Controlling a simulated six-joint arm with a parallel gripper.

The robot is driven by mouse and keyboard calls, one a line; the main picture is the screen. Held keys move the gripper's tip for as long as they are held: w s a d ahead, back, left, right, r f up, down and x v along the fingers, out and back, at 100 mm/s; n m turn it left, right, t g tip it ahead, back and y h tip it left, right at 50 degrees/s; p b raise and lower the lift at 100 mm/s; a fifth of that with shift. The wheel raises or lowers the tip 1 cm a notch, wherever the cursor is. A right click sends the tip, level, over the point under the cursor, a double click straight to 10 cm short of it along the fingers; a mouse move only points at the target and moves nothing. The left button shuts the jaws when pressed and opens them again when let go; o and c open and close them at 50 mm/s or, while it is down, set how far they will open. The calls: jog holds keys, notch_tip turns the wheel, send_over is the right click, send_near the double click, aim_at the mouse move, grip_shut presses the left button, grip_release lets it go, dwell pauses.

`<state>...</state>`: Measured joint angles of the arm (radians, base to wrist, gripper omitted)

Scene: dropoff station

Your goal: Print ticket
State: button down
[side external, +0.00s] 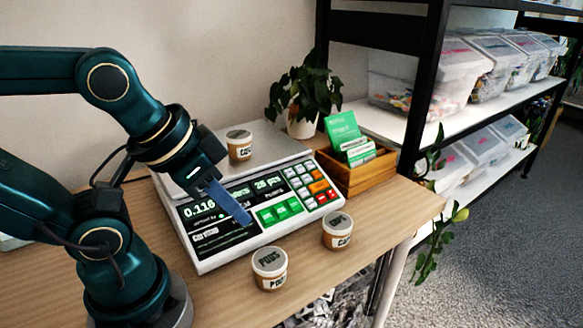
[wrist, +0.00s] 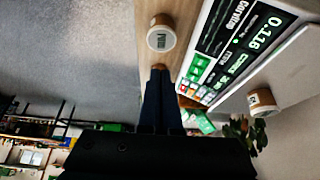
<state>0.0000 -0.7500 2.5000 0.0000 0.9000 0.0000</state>
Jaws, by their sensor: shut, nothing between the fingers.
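A white scale (side external: 208,262) stands on the wooden table, with a dark display (side external: 215,215) reading about 0.116 and "pcs". Its keypad has green keys (side external: 280,210), and white, orange and red keys (side external: 312,185) to their right. A lidded jar (side external: 240,150) sits on the weighing plate (side external: 262,143). My gripper (side external: 246,220) is shut and empty, its blue fingers pointing down over the display's right part, left of the green keys. In the wrist view the shut fingertips (wrist: 159,70) appear beside the panel and below a jar. Contact cannot be told.
Two lidded jars (side external: 270,269) (side external: 338,231) stand on the table in front of the scale. A wooden box (side external: 352,178) with green and white cards and a potted plant (side external: 304,95) are behind right. A black-framed shelf (side external: 425,95) with plastic bins stands at right.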

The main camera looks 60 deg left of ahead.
dwell(0.5)
jog(key=n+t+y, duration=0.4)
jog(key=n+y, duration=0.1)
jog(key=n, duration=2.1)
send_over(294, 205)
jog(key=s+d, duration=0.1)
jog(key=d, duration=0.4)
jog(key=f, duration=0.2)
jog(key=shift+r, duration=0.15)
jog(key=shift+a+f, duration=0.6)
jog(key=shift+f, duration=0.75)
jog(key=shift+a+f, duration=0.6)
jog(key=shift+f, duration=0.7)
jog(key=shift+a+f, duration=0.6)
jog(key=shift+f, duration=0.75)
